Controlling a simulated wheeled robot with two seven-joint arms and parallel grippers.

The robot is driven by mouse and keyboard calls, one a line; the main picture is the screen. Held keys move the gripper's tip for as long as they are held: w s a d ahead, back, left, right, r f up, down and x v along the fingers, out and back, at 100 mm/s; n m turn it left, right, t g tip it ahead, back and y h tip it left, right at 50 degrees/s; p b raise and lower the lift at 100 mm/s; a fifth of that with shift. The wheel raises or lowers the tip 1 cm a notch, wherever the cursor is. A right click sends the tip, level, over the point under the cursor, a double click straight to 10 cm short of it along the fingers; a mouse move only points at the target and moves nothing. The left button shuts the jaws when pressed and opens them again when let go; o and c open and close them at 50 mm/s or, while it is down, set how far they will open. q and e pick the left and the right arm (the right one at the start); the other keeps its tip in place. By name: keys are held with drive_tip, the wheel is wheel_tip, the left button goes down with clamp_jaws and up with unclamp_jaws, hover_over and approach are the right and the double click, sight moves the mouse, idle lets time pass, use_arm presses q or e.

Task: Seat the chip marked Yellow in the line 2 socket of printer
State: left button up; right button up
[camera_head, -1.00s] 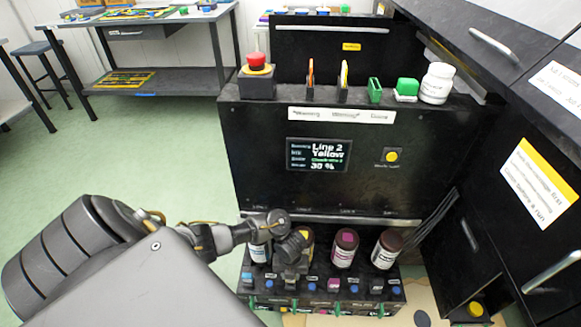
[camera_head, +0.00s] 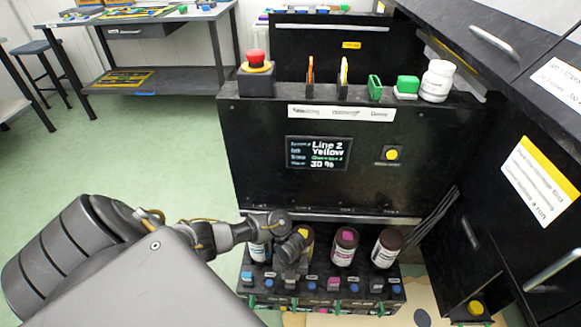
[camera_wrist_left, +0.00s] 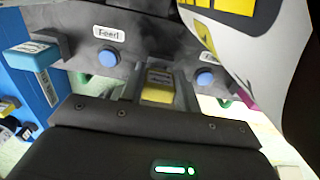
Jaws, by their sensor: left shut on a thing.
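The printer (camera_head: 330,190) stands ahead as a black cabinet. Its screen (camera_head: 319,153) reads Line 2, Yellow, 30 %. My left gripper (camera_head: 290,268) is low at the front of the printer, by the second bottle from the left. In the left wrist view, my left gripper (camera_wrist_left: 160,82) is shut on a small yellow chip (camera_wrist_left: 159,90), with a finger on either side. The chip is at the front panel between two blue buttons. The line 2 socket is hidden behind the gripper and chip, so I cannot tell how deep the chip sits. My right gripper is out of view.
Magenta (camera_head: 344,246) and dark (camera_head: 386,247) bottles stand right of my gripper, with a cyan-labelled bottle (camera_head: 259,250) left. A blue chip (camera_wrist_left: 34,55) stands left of the gripper. A red stop button (camera_head: 257,62) is on top. Black cabinets (camera_head: 520,170) bound the right side.

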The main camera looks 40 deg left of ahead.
use_arm(q)
drive_tip(key=shift+f+b, duration=0.35)
drive_tip(key=shift+f, duration=0.1)
idle(0.6)
drive_tip(key=o, duration=1)
drive_tip(key=shift+o, duration=0.2)
